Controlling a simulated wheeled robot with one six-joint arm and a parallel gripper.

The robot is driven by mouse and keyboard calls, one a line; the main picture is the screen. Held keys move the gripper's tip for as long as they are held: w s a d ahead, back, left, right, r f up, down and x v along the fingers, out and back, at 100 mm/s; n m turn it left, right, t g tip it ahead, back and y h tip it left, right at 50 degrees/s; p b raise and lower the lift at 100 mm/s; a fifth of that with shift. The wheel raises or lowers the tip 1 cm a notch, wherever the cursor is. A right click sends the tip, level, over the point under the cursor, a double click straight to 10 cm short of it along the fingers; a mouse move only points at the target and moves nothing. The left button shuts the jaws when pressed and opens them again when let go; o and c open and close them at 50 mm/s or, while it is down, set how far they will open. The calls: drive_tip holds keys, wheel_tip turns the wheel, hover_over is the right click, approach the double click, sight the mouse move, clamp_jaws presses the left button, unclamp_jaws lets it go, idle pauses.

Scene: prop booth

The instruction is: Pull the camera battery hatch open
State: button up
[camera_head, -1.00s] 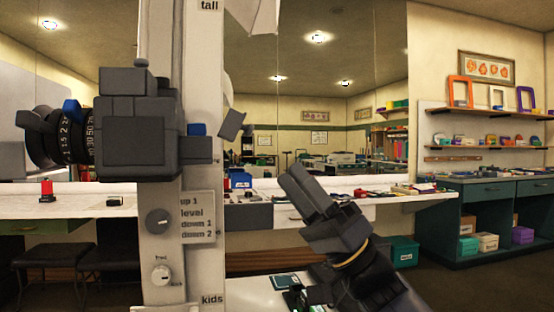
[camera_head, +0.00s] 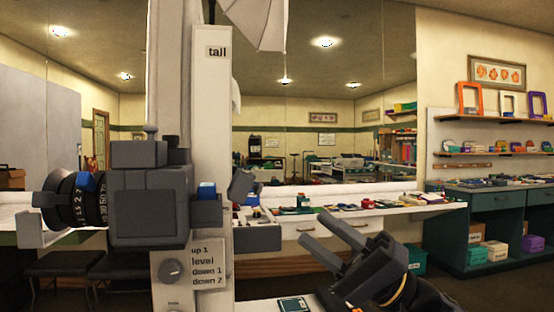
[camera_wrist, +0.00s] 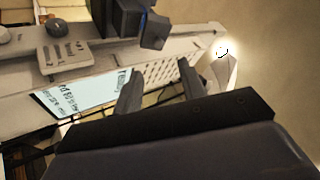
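The dark grey camera (camera_head: 148,207) sits on a pale upright column, its ringed lens (camera_head: 75,203) facing left. A blue piece (camera_head: 207,190) tops a small dark block on its right side. A tilted dark flap (camera_head: 241,185) shows just right of that; I cannot tell whether it is the battery hatch. My gripper (camera_head: 312,228) is right of the camera and lower, fingers apart, empty and touching nothing. In the wrist view, the dark camera body (camera_wrist: 122,18) is cut off at the top, beyond my open fingers (camera_wrist: 157,67).
The column carries a label plate (camera_head: 208,268) and a knob (camera_head: 170,270). A dark block (camera_head: 257,237) juts right of the column, between it and my gripper. A white counter (camera_head: 430,209) with small items runs behind. Shelves and a teal cabinet (camera_head: 480,228) stand at right.

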sight(261, 190)
drive_tip(key=a+r+m+h+p, duration=0.1)
drive_tip(key=a+r+m+p, duration=0.1)
drive_tip(key=w+a+r+m+p, duration=0.1)
drive_tip(key=a+r+m, duration=0.1)
drive_tip(key=a, duration=0.1)
drive_tip(key=a+r+m+h+p, duration=0.1)
drive_tip(key=a+r+m+p, duration=0.1)
drive_tip(key=shift+w+a+h+p, duration=0.15)
drive_tip(key=shift+a+h+p, duration=0.15)
drive_tip(key=shift+a, duration=0.05)
idle(0.4)
drive_tip(key=shift+c, duration=0.3)
clamp_jaws()
